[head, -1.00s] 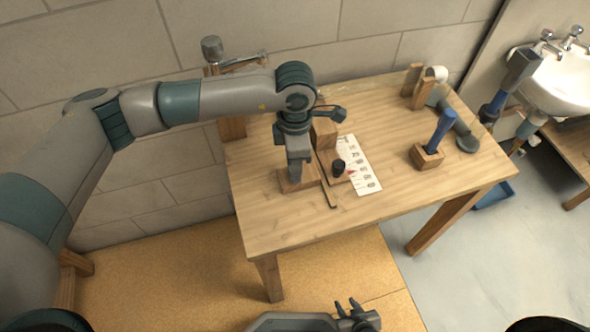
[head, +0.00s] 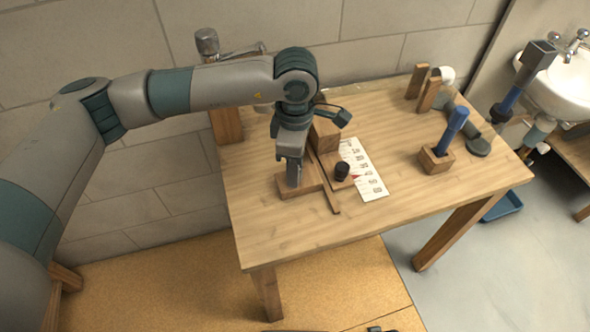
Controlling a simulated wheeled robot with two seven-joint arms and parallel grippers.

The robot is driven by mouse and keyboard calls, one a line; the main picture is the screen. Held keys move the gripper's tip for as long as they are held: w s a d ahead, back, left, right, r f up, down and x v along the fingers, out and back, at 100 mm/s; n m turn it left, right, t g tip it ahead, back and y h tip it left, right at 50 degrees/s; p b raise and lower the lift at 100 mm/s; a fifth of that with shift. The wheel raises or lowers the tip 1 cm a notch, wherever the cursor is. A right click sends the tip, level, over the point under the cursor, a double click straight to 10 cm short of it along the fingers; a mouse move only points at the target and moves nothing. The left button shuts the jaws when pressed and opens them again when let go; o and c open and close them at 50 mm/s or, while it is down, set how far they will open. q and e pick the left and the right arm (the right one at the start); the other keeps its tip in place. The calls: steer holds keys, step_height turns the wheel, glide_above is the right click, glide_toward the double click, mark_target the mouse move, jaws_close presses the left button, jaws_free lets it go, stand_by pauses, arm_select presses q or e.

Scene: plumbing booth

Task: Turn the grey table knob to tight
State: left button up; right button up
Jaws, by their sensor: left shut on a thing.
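My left gripper (head: 294,178) points straight down over a low wooden base (head: 312,188) on the table (head: 310,228). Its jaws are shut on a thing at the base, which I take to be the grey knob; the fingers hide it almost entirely. I cannot read the knob's angle. Just right of the gripper, a small black knob (head: 342,171) sits on the wooden fixture with a red mark beside it. A white printed scale card (head: 364,169) lies to its right. Only a sliver of my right gripper (head: 375,329) shows at the bottom edge.
A wooden block (head: 325,132) stands behind the gripper. A blue-handled tool (head: 453,130) stands in a wooden holder (head: 436,160) at the right, near wooden uprights (head: 429,94) and a grey pipe. A sink (head: 562,85) is beyond. The table's front is clear.

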stand_by(0.3)
arm_select(q)
steer(key=o, duration=1.1)
steer(key=shift+c, duration=0.2)
arm_select(e)
steer(key=shift+d, duration=0.1)
arm_select(q)
steer(key=shift+r, duration=0.5)
step_height(320, 180, up, 4)
steer(key=shift+w+f+b, duration=0.1)
steer(key=shift+f+b, duration=0.15)
steer(key=shift+b, duration=0.15)
step_height(320, 180, up, 13)
steer(key=b, duration=0.1)
arm_select(e)
steer(key=r, duration=0.2)
steer(key=w+r, duration=0.1)
steer(key=shift+a+r, duration=0.2)
steer(key=shift+r, duration=0.2)
steer(key=shift+w, duration=0.1)
